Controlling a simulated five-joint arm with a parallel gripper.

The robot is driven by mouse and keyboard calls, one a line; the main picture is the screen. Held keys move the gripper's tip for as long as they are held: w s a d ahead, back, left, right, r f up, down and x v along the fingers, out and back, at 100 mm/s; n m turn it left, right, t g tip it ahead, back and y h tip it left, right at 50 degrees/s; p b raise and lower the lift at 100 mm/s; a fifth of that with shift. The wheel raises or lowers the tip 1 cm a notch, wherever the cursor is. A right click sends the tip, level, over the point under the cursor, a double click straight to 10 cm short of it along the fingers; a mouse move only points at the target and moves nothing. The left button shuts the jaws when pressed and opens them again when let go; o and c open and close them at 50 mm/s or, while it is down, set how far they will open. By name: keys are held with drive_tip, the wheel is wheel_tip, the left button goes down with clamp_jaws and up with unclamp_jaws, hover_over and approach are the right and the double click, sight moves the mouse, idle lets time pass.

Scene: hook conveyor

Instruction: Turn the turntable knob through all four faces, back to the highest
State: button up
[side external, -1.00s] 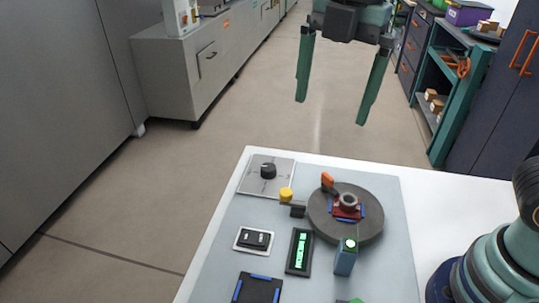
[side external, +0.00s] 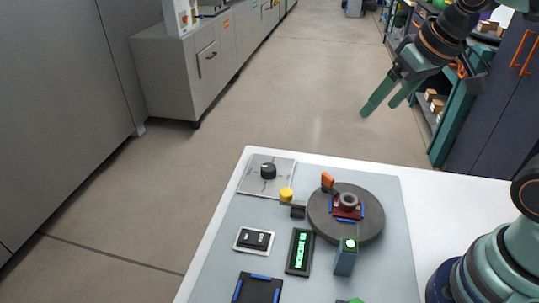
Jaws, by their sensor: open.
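The round dark turntable (side external: 322,222) lies on the grey panel of the white table. A red fixture with blue edges and a grey ring-shaped part (side external: 348,200) sits on it. A black knob (side external: 268,171) stands on a light square plate (side external: 252,184) at the panel's back left. An orange lever or clamp (side external: 327,181) stands at the turntable's back edge. My gripper (side external: 381,106) is open and empty. It is tilted, high above and beyond the table's back right, well apart from the turntable and the knob.
A yellow button (side external: 286,194), a black rocker switch (side external: 254,240), a green-lit display (side external: 300,252) and a post with a green top (side external: 346,258) stand near the turntable. A black tray (side external: 257,289) lies at the front. The space above the panel is clear.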

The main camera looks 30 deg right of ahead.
drive_tip(key=w+a+m+g, duration=0.1)
drive_tip(key=w+a, duration=0.2)
drive_tip(key=w, duration=0.3)
drive_tip(key=m+g, duration=0.4)
hover_over(269, 167)
wheel_tip(269, 167, down, 12)
wheel_tip(269, 167, down, 12)
drive_tip(key=shift+a+r, duration=0.1)
drive_tip(key=shift+r, duration=0.05)
clamp_jaws()
